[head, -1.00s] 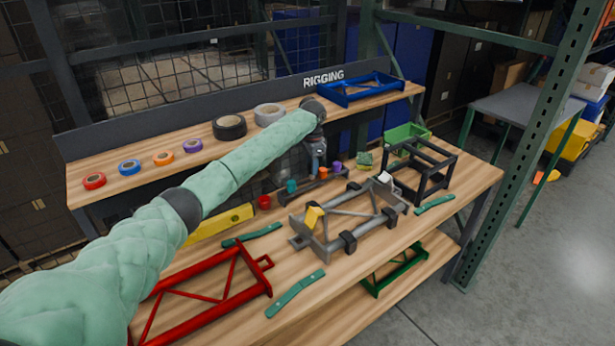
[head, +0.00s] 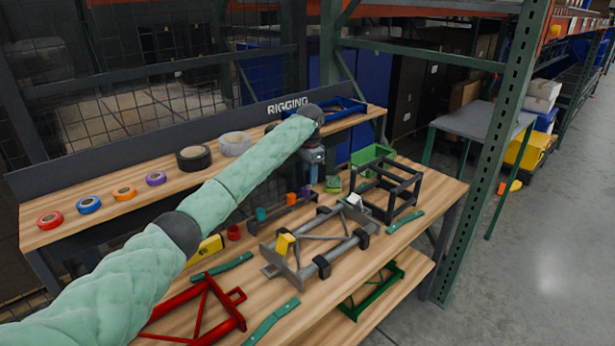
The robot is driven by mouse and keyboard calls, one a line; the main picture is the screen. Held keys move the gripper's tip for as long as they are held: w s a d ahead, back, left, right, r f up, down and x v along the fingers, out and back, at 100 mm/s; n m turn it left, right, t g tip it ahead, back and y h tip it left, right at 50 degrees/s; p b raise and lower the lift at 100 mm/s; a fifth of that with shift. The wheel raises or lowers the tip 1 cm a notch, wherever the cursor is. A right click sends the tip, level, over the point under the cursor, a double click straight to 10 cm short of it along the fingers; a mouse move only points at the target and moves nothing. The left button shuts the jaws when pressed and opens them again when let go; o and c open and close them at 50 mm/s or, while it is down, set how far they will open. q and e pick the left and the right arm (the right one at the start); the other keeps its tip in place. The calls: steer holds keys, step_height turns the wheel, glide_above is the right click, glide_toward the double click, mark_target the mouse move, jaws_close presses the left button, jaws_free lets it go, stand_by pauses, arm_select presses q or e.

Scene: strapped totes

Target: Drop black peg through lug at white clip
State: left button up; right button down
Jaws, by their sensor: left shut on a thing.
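My left gripper (head: 313,178) hangs above the right end of the peg rack. It is shut on a small dark thing, most likely the black peg, which is too small and dark to make out clearly. The white clip (head: 354,201) sits at the back right end of the grey frame (head: 318,243) on the bench, to the right of and below the gripper. The lug by it is too small to tell. A yellow clip (head: 285,243) sits at the frame's near left end. My right gripper is out of view.
The rack (head: 283,215) holds teal (head: 262,214), orange (head: 292,199) and purple (head: 306,191) pegs. A black frame (head: 388,190) stands right of the white clip, with a green bin (head: 373,155) behind. A red frame (head: 203,307) and green straps (head: 270,322) lie nearer.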

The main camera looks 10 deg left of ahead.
arm_select(q)
steer(key=shift+r+p, duration=1.35)
steer(key=shift+r, duration=0.4)
steer(key=shift+n, duration=0.3)
